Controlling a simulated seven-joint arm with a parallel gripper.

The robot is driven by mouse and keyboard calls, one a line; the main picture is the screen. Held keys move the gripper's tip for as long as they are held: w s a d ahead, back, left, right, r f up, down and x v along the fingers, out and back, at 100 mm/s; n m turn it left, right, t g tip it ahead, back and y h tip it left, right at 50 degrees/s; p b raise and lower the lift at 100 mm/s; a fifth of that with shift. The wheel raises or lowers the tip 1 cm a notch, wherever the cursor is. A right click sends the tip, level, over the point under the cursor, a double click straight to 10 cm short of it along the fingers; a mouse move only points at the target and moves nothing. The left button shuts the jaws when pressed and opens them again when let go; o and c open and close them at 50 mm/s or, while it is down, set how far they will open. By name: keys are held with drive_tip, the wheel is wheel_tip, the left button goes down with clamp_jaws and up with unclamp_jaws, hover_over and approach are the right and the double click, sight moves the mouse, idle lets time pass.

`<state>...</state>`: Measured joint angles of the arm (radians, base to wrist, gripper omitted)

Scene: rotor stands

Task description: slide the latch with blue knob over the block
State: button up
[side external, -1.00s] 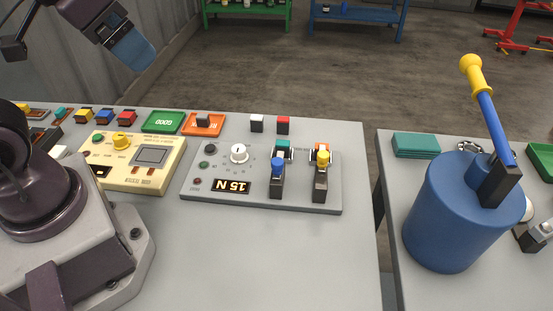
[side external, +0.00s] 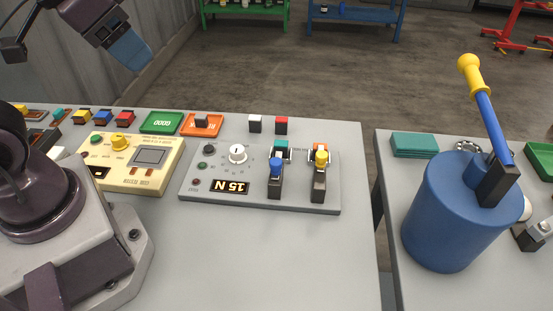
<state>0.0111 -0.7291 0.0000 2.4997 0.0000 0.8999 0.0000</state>
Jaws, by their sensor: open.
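The latch with the blue knob (side external: 276,166) sits on a dark upright slide on the grey panel (side external: 240,202). A teal block (side external: 281,144) is just behind the knob, in a light bracket at the far end of that slide. The teal block's top shows uncovered. My gripper (side external: 131,50) hangs in the air at the upper left, with its blue-grey end pointing down and right. It is open and well apart from the latch. The gap between its fingers is hard to see from here.
A second latch with a yellow knob (side external: 321,157) stands close to the right, near an orange block (side external: 320,146). A white dial (side external: 237,154) is to the left. White (side external: 255,123) and red (side external: 281,125) blocks lie behind the panel. The front of the table is clear.

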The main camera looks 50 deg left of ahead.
drive_tip(key=w+d+f+g, duration=0.4)
drive_tip(key=w+f, duration=0.2)
drive_tip(key=w, duration=0.2)
drive_tip(key=n+g, duration=0.1)
drive_tip(key=n, duration=0.5)
approach(276, 161)
wheel_tip(276, 161, down, 9)
drive_tip(key=shift+w+f, duration=0.1)
drive_tip(key=shift+w, duration=0.05)
clamp_jaws()
